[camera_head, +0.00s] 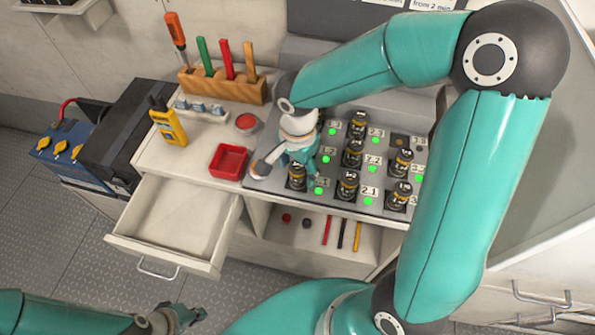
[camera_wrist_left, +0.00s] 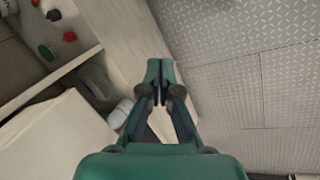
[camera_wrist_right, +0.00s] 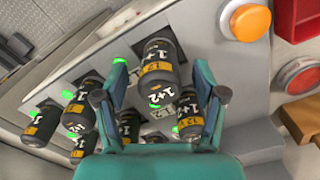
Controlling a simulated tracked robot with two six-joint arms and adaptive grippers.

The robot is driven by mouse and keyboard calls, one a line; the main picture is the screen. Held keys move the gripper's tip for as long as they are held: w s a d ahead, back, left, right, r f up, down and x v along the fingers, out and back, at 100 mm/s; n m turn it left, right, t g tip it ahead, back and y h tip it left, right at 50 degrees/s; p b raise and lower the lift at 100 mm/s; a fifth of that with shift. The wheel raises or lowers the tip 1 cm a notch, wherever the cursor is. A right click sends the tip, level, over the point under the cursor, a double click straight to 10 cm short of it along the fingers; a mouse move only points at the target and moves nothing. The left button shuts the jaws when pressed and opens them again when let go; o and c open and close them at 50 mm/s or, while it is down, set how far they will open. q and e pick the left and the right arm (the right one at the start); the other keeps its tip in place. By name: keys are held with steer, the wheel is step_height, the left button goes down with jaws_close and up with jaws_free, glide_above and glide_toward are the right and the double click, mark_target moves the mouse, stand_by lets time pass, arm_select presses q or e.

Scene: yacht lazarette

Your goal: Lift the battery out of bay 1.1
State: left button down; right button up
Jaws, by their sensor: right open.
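The battery in bay 1.1 (camera_head: 297,182) is a dark cylinder with a yellow band, standing at the near left corner of the grey charger panel (camera_head: 333,200). The bay's label and a lit green lamp (camera_head: 319,190) show beside it. My right gripper (camera_head: 288,166) is over that corner and partly hides the battery. In the right wrist view, my open right gripper (camera_wrist_right: 162,75) has a finger on each side of a dark battery (camera_wrist_right: 158,62); I cannot tell whether they touch it. My left gripper (camera_head: 182,317) is low at the left, away from the panel, shut and empty in its wrist view (camera_wrist_left: 159,75).
Other batteries (camera_head: 347,186) stand close by in neighbouring bays. An orange button (camera_wrist_right: 246,20) sits beside the panel corner. A red tray (camera_head: 229,162), a red round button (camera_head: 246,123) and a tool rack (camera_head: 222,84) are left of the panel. A drawer (camera_head: 176,222) stands open.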

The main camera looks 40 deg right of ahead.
jaws_close()
stand_by(0.3)
steer(key=shift+r, duration=0.15)
